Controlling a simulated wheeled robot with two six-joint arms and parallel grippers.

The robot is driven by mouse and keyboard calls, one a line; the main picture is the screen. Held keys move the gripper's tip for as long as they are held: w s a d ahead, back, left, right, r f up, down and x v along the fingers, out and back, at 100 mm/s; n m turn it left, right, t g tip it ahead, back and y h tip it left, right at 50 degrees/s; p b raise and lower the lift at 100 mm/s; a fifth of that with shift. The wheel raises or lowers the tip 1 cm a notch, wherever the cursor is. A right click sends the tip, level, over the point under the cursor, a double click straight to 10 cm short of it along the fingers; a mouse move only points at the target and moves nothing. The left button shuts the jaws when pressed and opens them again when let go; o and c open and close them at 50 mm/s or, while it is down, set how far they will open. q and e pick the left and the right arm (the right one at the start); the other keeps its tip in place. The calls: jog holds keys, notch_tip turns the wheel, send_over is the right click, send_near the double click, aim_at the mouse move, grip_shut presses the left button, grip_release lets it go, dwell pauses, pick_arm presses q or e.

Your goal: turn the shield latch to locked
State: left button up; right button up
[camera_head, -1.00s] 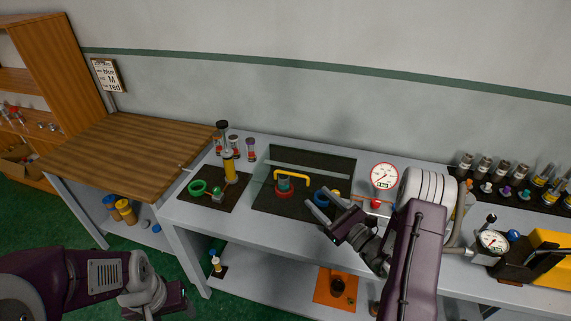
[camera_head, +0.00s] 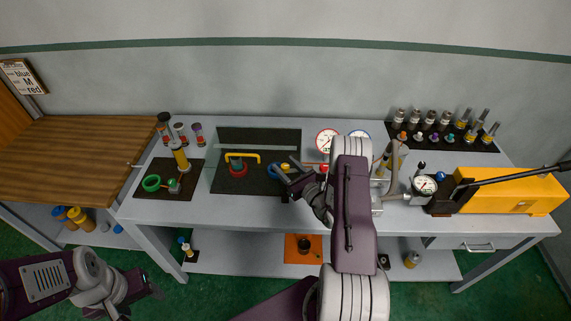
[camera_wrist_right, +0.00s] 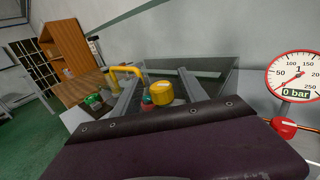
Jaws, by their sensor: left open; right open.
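A yellow round knob (camera_head: 285,166), which I take to be the shield latch, is at the right side of the dark mat in the head view. The right wrist view shows it as a yellow cylinder (camera_wrist_right: 160,92) between my fingers, without visible contact. Its turn position cannot be told. A clear shield (camera_wrist_right: 215,73) stands behind it, and a yellow bar handle (camera_head: 243,155) is to its left. My right gripper (camera_head: 281,164) is open around the knob; its fingers also show in the wrist view (camera_wrist_right: 160,75). My left gripper (camera_head: 145,288) is open and empty, low in front of the bench.
A red gauge (camera_head: 327,141) stands behind the right gripper, with a red knob (camera_wrist_right: 285,127) below it. A blue ring (camera_head: 278,172) is close to the fingers. A yellow machine (camera_head: 515,192) occupies the right end.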

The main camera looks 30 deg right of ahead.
jog(key=shift+w+f, duration=0.1)
jog(key=shift+w, duration=0.05)
jog(key=shift+w, duration=0.1)
jog(key=shift+c, duration=0.9)
jog(key=shift+a, duration=0.1)
grip_shut()
jog(key=shift+f, duration=0.1)
